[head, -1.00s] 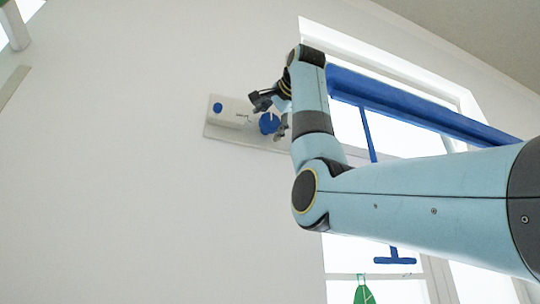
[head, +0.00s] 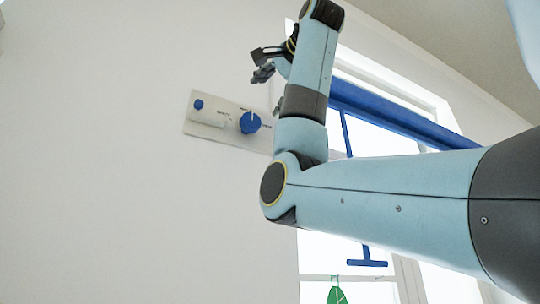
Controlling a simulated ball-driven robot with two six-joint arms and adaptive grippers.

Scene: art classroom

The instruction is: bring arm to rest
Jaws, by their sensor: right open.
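My right arm reaches in from the right in the head view and bends upward at its elbow. My right gripper (head: 268,85) is at the upper middle, beside the arm's wrist. Its dark fingers are open and partly hidden behind the arm, and I see nothing between them. It is above and to the right of a white wall panel (head: 208,132) with a large blue knob (head: 249,122) and a small blue knob (head: 198,104). The gripper appears apart from the large knob. My left gripper is not in view.
A window with a blue bar (head: 400,115) along its top is behind the arm. A blue T-shaped piece (head: 367,262) and a green hanging piece (head: 337,296) show lower down. The white wall at the left is bare.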

